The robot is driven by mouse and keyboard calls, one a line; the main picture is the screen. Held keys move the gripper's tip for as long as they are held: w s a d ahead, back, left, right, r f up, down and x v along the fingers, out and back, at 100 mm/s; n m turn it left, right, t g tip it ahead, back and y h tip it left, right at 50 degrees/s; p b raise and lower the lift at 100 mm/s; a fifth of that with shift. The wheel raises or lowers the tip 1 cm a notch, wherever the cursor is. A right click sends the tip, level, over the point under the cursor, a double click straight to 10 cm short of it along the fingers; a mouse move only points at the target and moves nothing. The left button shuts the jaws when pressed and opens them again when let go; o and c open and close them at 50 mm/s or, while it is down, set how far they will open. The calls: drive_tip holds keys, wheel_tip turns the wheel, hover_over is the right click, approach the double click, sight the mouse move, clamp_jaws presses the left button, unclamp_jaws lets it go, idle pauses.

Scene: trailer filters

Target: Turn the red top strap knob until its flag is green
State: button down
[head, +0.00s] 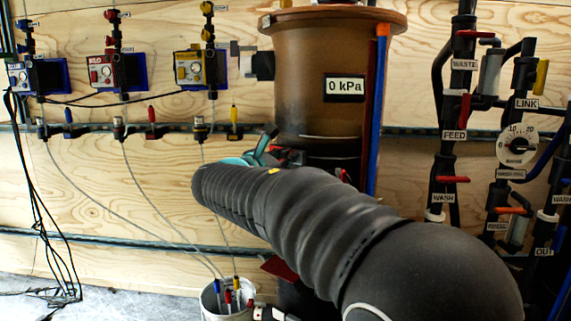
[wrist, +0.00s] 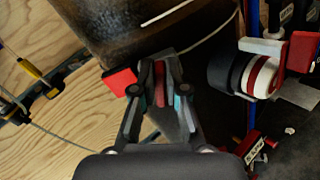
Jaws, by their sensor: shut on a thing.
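My gripper (wrist: 160,90) is shut on the red top strap knob (wrist: 160,84), which shows as a thin red edge between its two fingers in the wrist view. A red square flag (wrist: 120,82) stands just left of the fingers, against the brown tank (wrist: 110,35). No green shows on it. In the head view my arm reaches forward to the front of the tank (head: 310,55), and my gripper (head: 266,148) shows only in part, with teal on it. The knob is largely hidden there behind my arm and fingers.
The tank carries a "0 kPa" label (head: 345,88). Black pipes with red valve handles (head: 452,179) and a round gauge (head: 517,145) stand at right. Dosing pumps (head: 195,68) hang on the plywood wall at left. A white bucket (head: 228,305) stands low beside my arm.

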drive_tip(key=shift+f+m+b, duration=0.1)
drive_tip(key=shift+m+b, duration=0.25)
drive_tip(key=shift+m, duration=0.25)
drive_tip(key=c, duration=1.2)
unclamp_jaws()
drive_tip(key=shift+s, duration=0.1)
drive_tip(key=v, duration=1.2)
